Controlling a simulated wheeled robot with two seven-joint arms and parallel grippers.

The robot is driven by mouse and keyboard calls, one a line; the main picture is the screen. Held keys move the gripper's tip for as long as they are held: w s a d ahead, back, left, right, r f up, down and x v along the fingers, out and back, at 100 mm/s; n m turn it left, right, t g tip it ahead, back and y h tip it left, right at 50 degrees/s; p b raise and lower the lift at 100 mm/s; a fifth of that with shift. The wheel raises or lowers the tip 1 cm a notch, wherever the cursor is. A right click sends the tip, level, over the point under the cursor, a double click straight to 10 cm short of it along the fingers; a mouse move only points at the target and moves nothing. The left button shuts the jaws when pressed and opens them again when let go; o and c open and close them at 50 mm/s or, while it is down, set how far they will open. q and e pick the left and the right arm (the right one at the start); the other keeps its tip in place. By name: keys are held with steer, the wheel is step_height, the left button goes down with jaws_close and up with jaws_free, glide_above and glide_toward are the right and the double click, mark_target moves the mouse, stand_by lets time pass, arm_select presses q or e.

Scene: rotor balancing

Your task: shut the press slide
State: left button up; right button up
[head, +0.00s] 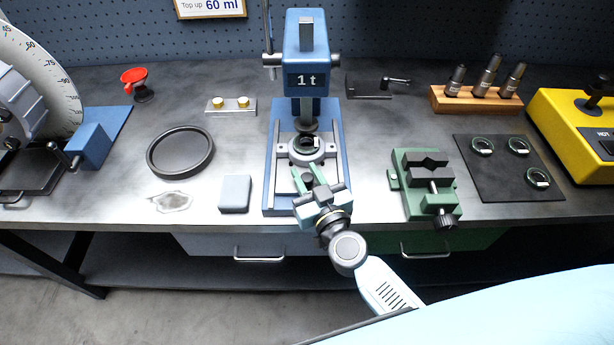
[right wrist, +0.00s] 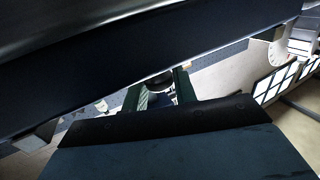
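The blue press (head: 306,62), marked "1 t", stands at the middle back of the bench. Its slide (head: 292,160) is on the blue base under the ram and carries a ring-shaped part (head: 307,145) with a dark centre. My right gripper (head: 314,176) is over the front of the press base, just in front of the slide. Its green fingers are apart, with a small dark knob (head: 307,178) showing between them; I cannot tell whether they touch it. In the right wrist view the fingers (right wrist: 160,88) also stand apart. My left gripper is not in view.
A green vise (head: 425,182) stands right of the press, and a grey block (head: 236,194) lies left of it. A black ring tray (head: 181,151), a dark mat (head: 508,168) with several round parts and a yellow heater (head: 570,130) are farther out.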

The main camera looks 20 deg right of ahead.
steer(key=o, duration=0.4)
steer(key=s, duration=0.4)
steer(key=s+d, duration=0.1)
steer(key=s, duration=0.8)
steer(key=shift+s+d, duration=0.15)
steer(key=shift+d, duration=0.1)
steer(key=shift+c, duration=0.6)
